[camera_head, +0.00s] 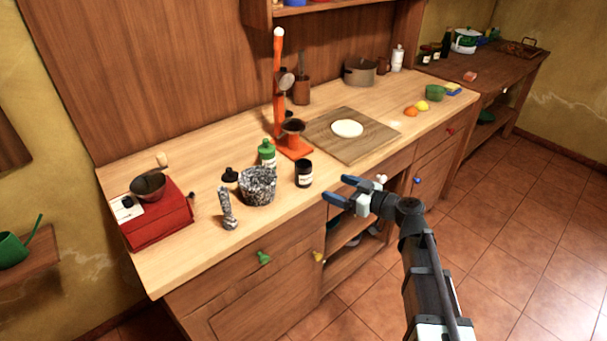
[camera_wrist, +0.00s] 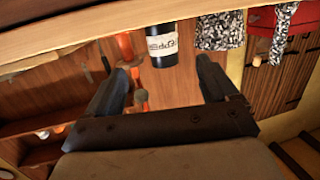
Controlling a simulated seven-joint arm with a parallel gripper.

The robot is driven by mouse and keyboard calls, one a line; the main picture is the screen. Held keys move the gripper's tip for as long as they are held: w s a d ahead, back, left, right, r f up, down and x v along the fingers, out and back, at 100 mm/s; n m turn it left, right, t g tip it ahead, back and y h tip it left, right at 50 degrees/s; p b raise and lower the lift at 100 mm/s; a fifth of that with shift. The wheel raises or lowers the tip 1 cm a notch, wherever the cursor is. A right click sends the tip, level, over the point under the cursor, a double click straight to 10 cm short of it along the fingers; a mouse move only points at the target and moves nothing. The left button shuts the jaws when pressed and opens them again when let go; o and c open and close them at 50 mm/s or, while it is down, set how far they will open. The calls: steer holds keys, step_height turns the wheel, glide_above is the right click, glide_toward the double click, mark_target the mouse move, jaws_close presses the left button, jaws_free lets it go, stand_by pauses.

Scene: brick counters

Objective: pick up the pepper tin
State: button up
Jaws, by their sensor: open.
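A dark jar with a white label (camera_head: 304,174) stands upright near the counter's front edge. It also shows in the wrist view (camera_wrist: 162,44), beyond the fingers, between them in the picture. A green container with a white label (camera_head: 267,153) stands behind it to the left. I cannot read either label well enough to tell which is the pepper tin. My gripper (camera_head: 339,190), with blue-grey fingers, is open and empty. It is at the counter's front edge, right of the dark jar and apart from it. Both fingers show in the wrist view (camera_wrist: 163,88).
A speckled mortar (camera_head: 258,187) and pestle (camera_head: 228,210) stand left of the dark jar. A red coffee grinder (camera_head: 158,220) is farther left. An orange stand (camera_head: 279,90) rises behind the jar. A wooden board (camera_head: 365,150) with a white disc lies to the right.

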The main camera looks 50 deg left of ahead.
mark_target(311, 178)
steer(key=x, duration=1.3)
steer(key=shift+s+a, duration=0.1)
steer(key=shift+s, duration=0.05)
steer(key=c, duration=1.2)
steer(key=shift+c, duration=0.2)
